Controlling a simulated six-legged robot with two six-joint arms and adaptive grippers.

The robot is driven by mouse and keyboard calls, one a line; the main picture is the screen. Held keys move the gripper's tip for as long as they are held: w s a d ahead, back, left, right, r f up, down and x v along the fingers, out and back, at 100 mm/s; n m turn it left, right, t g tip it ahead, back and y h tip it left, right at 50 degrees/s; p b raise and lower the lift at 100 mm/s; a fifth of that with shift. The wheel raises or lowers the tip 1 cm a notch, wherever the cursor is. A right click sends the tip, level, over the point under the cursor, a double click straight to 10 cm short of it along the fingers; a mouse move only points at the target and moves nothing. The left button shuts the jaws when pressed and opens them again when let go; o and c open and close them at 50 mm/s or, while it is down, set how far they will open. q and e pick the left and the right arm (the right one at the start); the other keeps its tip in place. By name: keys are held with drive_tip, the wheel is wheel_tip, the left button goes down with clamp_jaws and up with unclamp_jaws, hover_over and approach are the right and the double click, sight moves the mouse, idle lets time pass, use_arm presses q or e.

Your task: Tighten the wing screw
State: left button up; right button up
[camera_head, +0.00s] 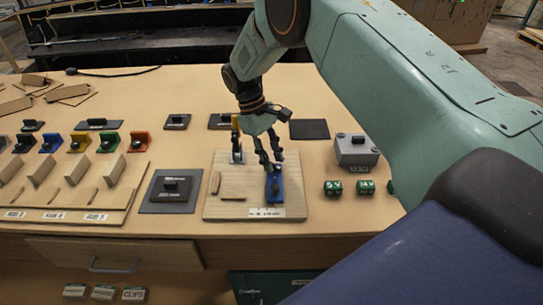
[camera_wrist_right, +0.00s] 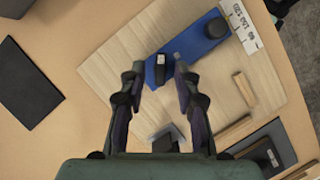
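A blue block (camera_head: 276,187) lies on a pale wooden board (camera_head: 245,208). It also shows in the right wrist view (camera_wrist_right: 185,51), with a round dark knob (camera_wrist_right: 216,27) at one end. A small dark piece with a light top (camera_wrist_right: 159,69), possibly the wing screw, stands at the other end. My right gripper (camera_head: 271,162) is over the block, and in the wrist view its fingers (camera_wrist_right: 164,76) are apart on either side of that piece. I cannot tell whether they touch it. My left gripper is not in view.
A yellow-topped grey fixture (camera_head: 237,155) stands at the back of the board, and wooden strips (camera_head: 232,199) lie on its left. A grey box (camera_head: 356,151) and green blocks (camera_head: 365,187) are to the right. A dark plate (camera_head: 168,190) is to the left.

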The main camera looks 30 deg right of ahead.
drive_tip(key=shift+f, duration=0.1)
drive_tip(key=shift+w, duration=0.15)
drive_tip(key=v, duration=1.2)
idle(0.4)
